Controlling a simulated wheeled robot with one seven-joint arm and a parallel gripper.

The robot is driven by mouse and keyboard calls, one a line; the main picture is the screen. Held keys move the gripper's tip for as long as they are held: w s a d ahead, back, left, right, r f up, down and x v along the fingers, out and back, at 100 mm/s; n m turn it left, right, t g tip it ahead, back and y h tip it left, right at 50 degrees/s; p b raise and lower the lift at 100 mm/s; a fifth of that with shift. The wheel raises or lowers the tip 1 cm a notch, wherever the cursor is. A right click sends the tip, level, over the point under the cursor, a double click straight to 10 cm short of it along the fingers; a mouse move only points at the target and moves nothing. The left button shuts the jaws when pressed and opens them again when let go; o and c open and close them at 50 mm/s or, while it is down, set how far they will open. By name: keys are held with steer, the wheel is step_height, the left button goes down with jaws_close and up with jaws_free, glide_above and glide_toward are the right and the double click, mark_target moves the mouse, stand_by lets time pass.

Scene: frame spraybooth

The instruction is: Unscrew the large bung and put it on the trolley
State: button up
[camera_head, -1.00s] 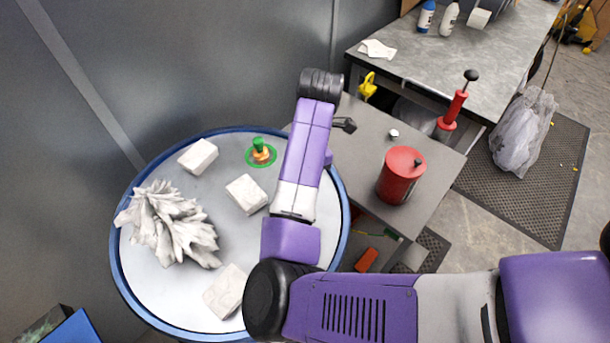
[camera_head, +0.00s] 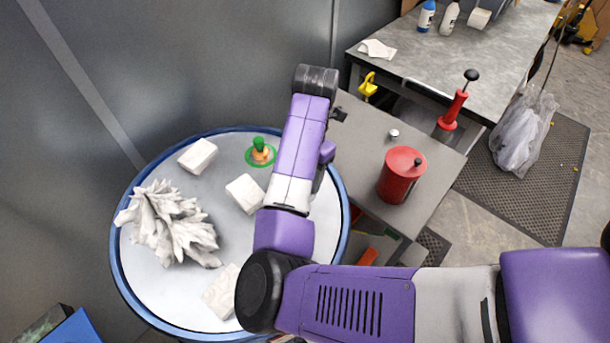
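A round drum-like top with a blue rim (camera_head: 122,262) fills the lower left. A green ring (camera_head: 249,160) lies on it, with an orange and green fitting (camera_head: 259,151) standing in its middle. I cannot tell whether this fitting is the large bung. The trolley (camera_head: 362,133) appears to be the grey-topped stand right of the drum. My arm crosses the drum's right side and hides part of it. A dark piece at my arm's end, probably my gripper (camera_head: 339,114), shows over the trolley's left edge. Its fingers are not clear, so its opening and any held thing cannot be told.
White blocks (camera_head: 197,156) and a crumpled white cloth (camera_head: 168,224) lie on the drum. A red can (camera_head: 401,175) and a small silvery piece (camera_head: 393,134) stand on the trolley. A red pump-like tool (camera_head: 453,108) rises behind. A grey wall borders the drum's far side.

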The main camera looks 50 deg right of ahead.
steer(key=o, duration=0.9)
steer(key=shift+o, duration=0.2)
